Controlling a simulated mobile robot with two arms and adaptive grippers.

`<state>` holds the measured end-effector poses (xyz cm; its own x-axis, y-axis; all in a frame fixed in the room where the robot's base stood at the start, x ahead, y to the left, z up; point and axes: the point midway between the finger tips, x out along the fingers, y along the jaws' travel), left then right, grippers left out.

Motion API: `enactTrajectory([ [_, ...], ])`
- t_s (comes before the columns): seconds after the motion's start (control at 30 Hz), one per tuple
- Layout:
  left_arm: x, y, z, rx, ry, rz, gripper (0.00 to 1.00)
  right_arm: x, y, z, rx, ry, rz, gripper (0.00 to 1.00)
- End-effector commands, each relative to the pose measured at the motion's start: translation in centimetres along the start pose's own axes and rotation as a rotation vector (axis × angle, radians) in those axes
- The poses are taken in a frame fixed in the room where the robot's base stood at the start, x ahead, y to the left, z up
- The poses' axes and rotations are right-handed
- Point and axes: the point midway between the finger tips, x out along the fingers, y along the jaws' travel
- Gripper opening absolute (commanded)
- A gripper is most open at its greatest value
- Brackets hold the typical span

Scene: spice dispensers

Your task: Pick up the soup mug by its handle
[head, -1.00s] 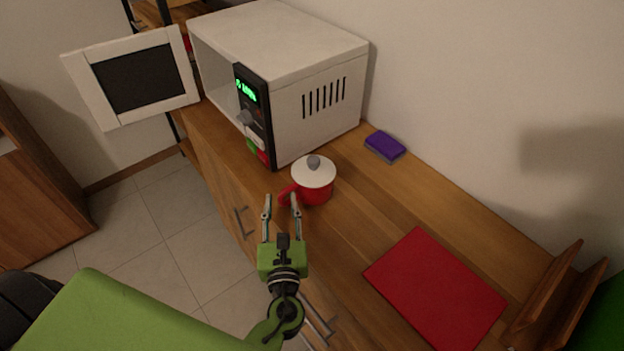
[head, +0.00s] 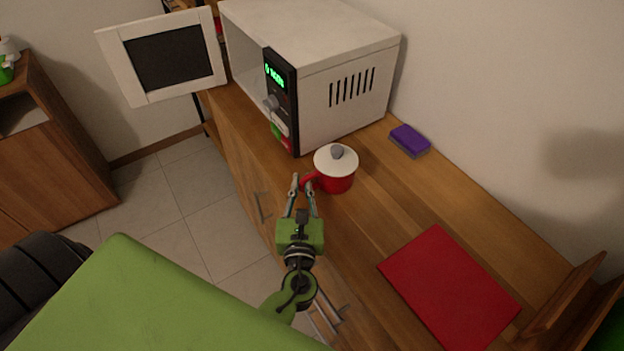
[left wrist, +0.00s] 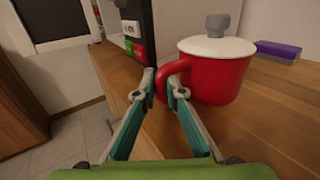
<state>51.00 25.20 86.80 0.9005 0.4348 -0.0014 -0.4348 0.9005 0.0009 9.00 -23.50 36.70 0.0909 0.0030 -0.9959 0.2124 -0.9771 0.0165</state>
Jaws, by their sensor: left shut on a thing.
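The red soup mug (head: 338,182) with a white lid and grey knob stands upright on the wooden counter, in front of the microwave. It also shows in the left wrist view (left wrist: 217,80), with its red handle (left wrist: 172,72) pointing left toward my gripper. My left gripper (head: 304,183) is at the handle, its fingers on either side of it. In the left wrist view the fingertips (left wrist: 164,90) are close together at the handle, shut on it. My right gripper is not in view.
A white microwave (head: 345,60) with its door (head: 165,58) open stands behind the mug. A purple sponge (head: 409,140) lies at the back right. A red mat (head: 448,288) lies at the front right, near a wooden rack (head: 565,295). Counter right of the mug is clear.

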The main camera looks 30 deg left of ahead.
Motion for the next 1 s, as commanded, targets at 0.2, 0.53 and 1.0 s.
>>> enactTrajectory([
  [0.2,0.1,0.0,2.2,-0.007,-0.005,0.002,0.00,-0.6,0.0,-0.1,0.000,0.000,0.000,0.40],
  [0.53,-2.8,1.1,6.8,-0.007,-0.004,0.001,0.00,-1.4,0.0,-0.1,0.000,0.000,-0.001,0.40],
  [1.0,-10.1,4.1,11.4,-0.002,-0.002,0.000,0.00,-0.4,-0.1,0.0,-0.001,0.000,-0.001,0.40],
])
